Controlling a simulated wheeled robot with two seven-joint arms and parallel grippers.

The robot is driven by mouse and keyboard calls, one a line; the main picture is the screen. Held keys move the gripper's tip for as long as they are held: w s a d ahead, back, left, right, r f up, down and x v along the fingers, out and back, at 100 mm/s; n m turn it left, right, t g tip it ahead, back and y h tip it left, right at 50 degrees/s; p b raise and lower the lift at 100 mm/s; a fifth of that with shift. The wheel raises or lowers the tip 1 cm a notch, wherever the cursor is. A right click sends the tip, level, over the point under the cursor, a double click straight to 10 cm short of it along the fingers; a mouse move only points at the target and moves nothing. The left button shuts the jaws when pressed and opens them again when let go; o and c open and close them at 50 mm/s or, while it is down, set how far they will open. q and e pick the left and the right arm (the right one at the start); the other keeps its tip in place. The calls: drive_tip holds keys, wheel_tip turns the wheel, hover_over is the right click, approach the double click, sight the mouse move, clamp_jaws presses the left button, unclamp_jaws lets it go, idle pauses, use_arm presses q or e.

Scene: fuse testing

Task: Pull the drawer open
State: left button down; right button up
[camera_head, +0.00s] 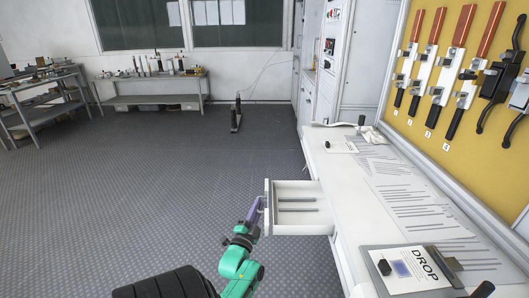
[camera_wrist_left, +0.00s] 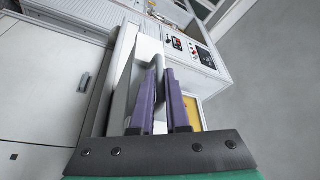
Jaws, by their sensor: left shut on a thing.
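The white drawer (camera_head: 295,228) stands pulled out from the left side of the white workbench in the head view. Its inside shows, with thin grey strips in it. My left gripper (camera_head: 260,204), with purple fingers on a green arm, is at the drawer's outer front and shut on its handle. In the left wrist view the two purple fingers (camera_wrist_left: 163,85) are close together against the pale drawer front (camera_wrist_left: 125,75). My right gripper is not in view.
The workbench top (camera_head: 345,185) bears printed sheets and a clipboard (camera_head: 410,270) marked DROP. A yellow board (camera_head: 455,110) with several red- and black-handled tools stands behind it. Open grey floor (camera_head: 150,180) lies left of the drawer. Side tables (camera_head: 150,92) stand far off.

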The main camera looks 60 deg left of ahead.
use_arm(q)
drive_tip(key=shift+r, duration=0.1)
drive_tip(key=c, duration=0.9)
unclamp_jaws()
drive_tip(key=v, duration=1.4)
drive_tip(key=shift+s+d+f, duration=0.1)
drive_tip(key=shift+s+f, duration=0.1)
